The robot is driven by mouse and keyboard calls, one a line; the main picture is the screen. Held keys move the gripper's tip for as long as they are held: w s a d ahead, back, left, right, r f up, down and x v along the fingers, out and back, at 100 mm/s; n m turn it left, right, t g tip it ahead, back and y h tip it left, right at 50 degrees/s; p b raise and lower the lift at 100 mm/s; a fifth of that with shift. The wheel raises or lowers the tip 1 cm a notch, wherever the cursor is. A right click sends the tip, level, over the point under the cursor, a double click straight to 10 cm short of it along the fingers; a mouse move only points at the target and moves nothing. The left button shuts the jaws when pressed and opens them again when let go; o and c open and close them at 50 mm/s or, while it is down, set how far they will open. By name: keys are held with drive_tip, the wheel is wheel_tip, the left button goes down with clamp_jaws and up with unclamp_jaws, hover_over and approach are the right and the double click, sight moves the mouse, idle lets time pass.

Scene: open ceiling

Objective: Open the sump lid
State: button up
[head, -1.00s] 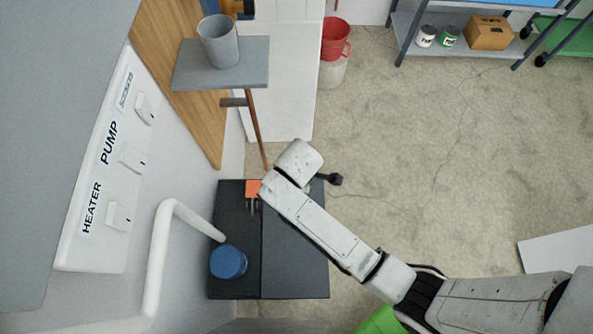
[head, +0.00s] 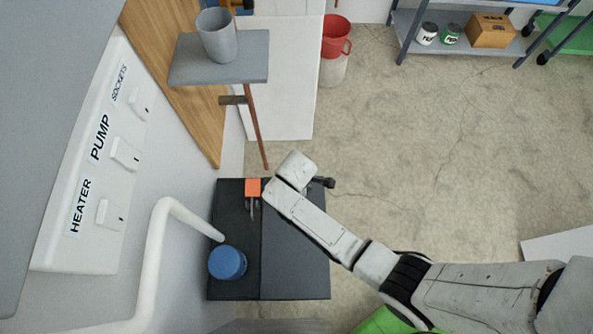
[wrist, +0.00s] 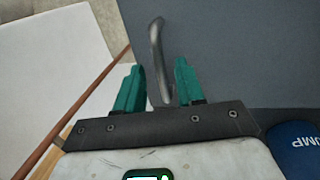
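The sump is a dark box low by the wall. Its flat dark lid (head: 297,255) lies level and looks shut in the head view. The lid also fills the upper right of the wrist view (wrist: 240,50). A curved grey handle (wrist: 157,60) shows there. My gripper (wrist: 158,80) is open, with one green finger on each side of the handle's near end. Gaps show between the handle and both fingers.
A blue pump cap (head: 227,263) and an orange block (head: 253,188) sit on the box's left part, beside a white pipe (head: 155,260). A brown pole (head: 257,125) stands behind. A shelf (head: 220,72) holds a grey cup.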

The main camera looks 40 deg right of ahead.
clamp_jaws()
idle(0.3)
idle(0.4)
